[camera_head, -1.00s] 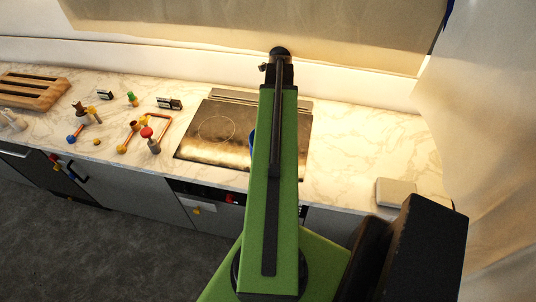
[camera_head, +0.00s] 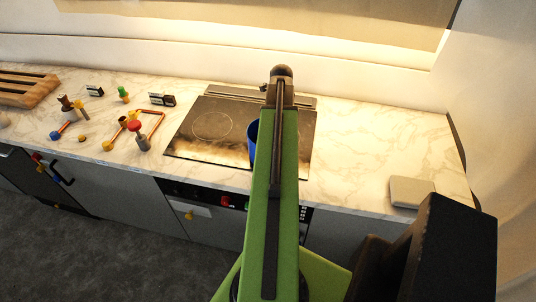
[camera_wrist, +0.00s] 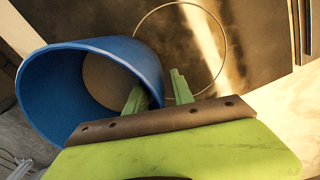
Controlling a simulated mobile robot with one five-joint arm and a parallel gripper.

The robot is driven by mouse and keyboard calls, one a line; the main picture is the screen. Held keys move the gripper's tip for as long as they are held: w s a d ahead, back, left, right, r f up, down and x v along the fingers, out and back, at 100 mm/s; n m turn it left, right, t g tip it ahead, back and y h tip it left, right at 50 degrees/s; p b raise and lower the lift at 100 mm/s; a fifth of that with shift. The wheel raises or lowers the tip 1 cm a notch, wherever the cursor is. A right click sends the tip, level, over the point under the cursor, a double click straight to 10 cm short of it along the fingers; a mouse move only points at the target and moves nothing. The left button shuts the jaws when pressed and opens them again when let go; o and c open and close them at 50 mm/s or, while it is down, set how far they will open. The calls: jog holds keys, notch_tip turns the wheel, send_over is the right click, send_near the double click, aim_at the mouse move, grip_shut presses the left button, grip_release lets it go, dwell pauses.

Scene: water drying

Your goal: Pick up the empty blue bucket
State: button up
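The blue bucket (camera_wrist: 45,85) shows large at the left of the wrist view, its open mouth toward the camera and its inside looking empty. In the head view only a strip of the bucket (camera_head: 253,140) shows on the cooktop, left of my green arm, which hides the rest. My gripper (camera_wrist: 157,82) is open. Its left green finger shows against the bucket's mouth and its right finger outside, with the bucket's right wall between them in the picture. I cannot tell whether either finger touches the wall or how deep they are.
The bucket stands on a dark cooktop (camera_head: 190,145) set in a marble counter (camera_head: 360,150). Several small coloured fittings and an orange pipe frame (camera_head: 158,126) lie to the left, with a wooden rack (camera_head: 30,92) beyond. A grey box (camera_head: 411,191) sits at the right.

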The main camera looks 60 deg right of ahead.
notch_tip(320, 180, down, 2)
jog(key=shift+b, duration=0.35)
jog(key=shift+r, duration=0.2)
grip_shut()
dwell(0.9)
